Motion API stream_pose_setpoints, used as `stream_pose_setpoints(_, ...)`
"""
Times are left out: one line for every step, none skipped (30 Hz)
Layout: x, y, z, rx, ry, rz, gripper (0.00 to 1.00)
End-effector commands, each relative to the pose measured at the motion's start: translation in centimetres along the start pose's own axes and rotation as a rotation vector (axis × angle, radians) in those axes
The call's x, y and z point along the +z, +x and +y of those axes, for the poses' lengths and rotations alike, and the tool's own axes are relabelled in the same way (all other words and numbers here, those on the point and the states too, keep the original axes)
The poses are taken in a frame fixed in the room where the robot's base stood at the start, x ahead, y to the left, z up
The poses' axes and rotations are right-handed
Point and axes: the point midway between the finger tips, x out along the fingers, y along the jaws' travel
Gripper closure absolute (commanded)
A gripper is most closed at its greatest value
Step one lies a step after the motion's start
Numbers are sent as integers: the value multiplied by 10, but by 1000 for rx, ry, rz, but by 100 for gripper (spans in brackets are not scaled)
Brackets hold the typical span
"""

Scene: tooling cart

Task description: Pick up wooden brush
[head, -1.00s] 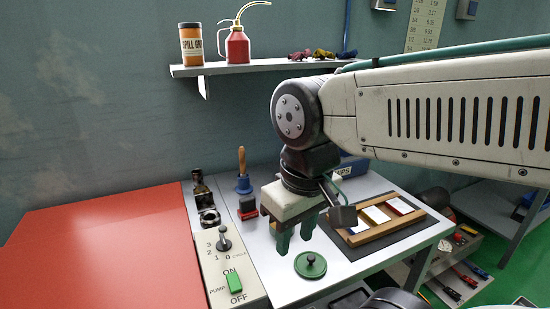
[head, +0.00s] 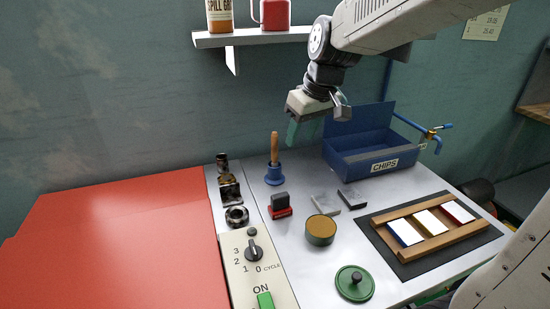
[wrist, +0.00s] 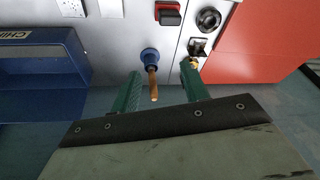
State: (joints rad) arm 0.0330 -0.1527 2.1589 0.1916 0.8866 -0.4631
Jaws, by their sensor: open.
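The only brush-like thing is an upright piece with a bare wooden handle and a blue flared base (head: 275,167). It stands on the grey cart top near the wall. It also shows in the wrist view (wrist: 151,67), handle toward the camera, in the gap between the fingers. My gripper (head: 301,135) is open and empty, with green fingers, above and to the right of the handle in the head view. In the wrist view the fingers (wrist: 160,74) lie on either side of the handle, apart from it. How far they are from it in depth is unclear.
A blue CHIPS bin (head: 372,150) stands right of the handle. Black and brass fittings (head: 230,191) stand left, a red-and-black stamp (head: 280,206) in front. A round tin (head: 320,230), green lid (head: 354,284) and wooden rack (head: 404,251) are nearer. A shelf (head: 260,36) is above.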

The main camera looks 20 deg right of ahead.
Motion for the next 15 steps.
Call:
stream_pose_setpoints(-22,16,10,-6,-21,10,55)
stream_pose_setpoints(-34,24,15,-7,-37,20,55)
stream_pose_setpoints(-48,34,22,-8,-55,32,55)
stream_pose_setpoints(-58,42,26,-8,-68,41,55)
stream_pose_setpoints(-67,49,31,-8,-80,50,55)
stream_pose_setpoints(-77,58,36,-7,-94,59,55)
stream_pose_setpoints(-84,64,39,-6,-104,67,55)
stream_pose_setpoints(-90,69,43,-5,-112,73,55)
stream_pose_setpoints(-97,76,46,-4,-123,79,55)
stream_pose_setpoints(-101,80,49,-3,-128,84,55)
stream_pose_setpoints(-104,83,51,-2,-133,87,55)
stream_pose_setpoints(-108,87,52,-1,-139,91,55)
stream_pose_setpoints(-110,89,53,-1,-141,93,55)
stream_pose_setpoints(-111,92,54,-1,-143,94,55)
stream_pose_setpoints(-113,96,55,0,-145,95,55)
